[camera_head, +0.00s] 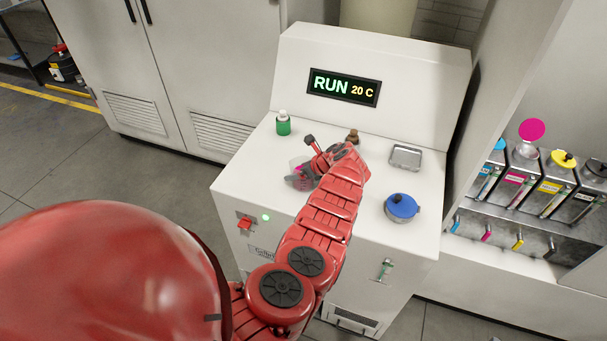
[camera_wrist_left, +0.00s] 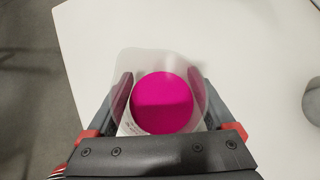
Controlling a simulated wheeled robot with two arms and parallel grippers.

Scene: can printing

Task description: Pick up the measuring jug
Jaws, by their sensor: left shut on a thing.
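The measuring jug (camera_head: 299,181) is clear, with magenta liquid in it. It is at the left part of the white machine's top, partly hidden by my left gripper (camera_head: 312,168). In the left wrist view, I look down into the jug (camera_wrist_left: 147,62), and the magenta liquid (camera_wrist_left: 162,103) fills the middle of the picture. The two fingers of my left gripper (camera_wrist_left: 162,98) are shut on the jug from opposite sides. I cannot tell whether the jug's base touches the machine top. My right gripper is not in view.
The display (camera_head: 344,87) reads RUN 20 C. Ink tanks (camera_head: 515,175) stand at the right.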

